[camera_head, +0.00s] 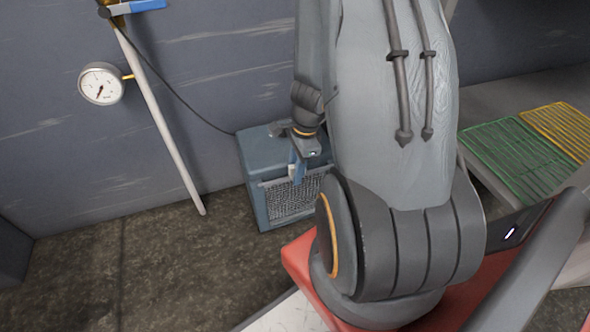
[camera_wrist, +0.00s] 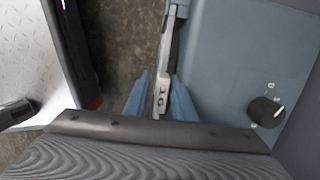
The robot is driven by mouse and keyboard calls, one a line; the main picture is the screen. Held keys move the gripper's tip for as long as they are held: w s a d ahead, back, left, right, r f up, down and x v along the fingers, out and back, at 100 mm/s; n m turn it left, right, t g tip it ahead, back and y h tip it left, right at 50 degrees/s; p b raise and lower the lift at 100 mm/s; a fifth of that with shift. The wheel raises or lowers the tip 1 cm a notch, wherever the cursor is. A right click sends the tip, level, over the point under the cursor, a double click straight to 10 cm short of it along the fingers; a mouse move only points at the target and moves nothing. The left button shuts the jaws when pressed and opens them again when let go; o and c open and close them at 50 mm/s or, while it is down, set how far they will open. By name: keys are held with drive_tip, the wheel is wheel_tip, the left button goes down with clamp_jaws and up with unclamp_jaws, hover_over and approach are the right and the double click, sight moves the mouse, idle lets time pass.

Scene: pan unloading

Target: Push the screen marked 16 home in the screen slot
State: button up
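The screen marked 16 (camera_wrist: 161,95) shows in the wrist view as a pale tab with its number, joined to a narrow pale edge that runs up the picture along the front of the blue box. In the head view its grey mesh (camera_head: 291,201) covers the front of the blue box (camera_head: 263,158). My gripper (camera_wrist: 160,80) has its two blue fingers on either side of the tab, close against it. In the head view my gripper (camera_head: 295,170) is at the screen's top edge. The slot itself is mostly hidden, and I cannot tell how deep the screen sits.
The box has a black knob (camera_wrist: 266,111) on its top. A pressure gauge (camera_head: 101,84) and a pale pipe (camera_head: 160,120) are on the wall to the left. Green (camera_head: 515,155) and yellow (camera_head: 560,128) racks lie at the right. The floor left of the box is clear.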

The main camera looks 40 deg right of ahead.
drive_tip(key=shift+w+d, duration=0.15)
drive_tip(key=shift+w, duration=0.2)
drive_tip(key=shift+r, duration=0.15)
drive_tip(key=shift+r+p, duration=0.25)
drive_tip(key=shift+p, duration=0.05)
drive_tip(key=r+p, duration=0.2)
drive_tip(key=r, duration=0.1)
drive_tip(key=d+r+p, duration=0.1)
drive_tip(key=r, duration=0.1)
drive_tip(key=shift+s+r+p, duration=0.15)
drive_tip(key=shift+r+p, duration=0.1)
drive_tip(key=shift+p, duration=0.15)
drive_tip(key=shift+s+r+p, duration=0.2)
drive_tip(key=shift+r+p, duration=0.25)
drive_tip(key=shift+r, duration=0.3)
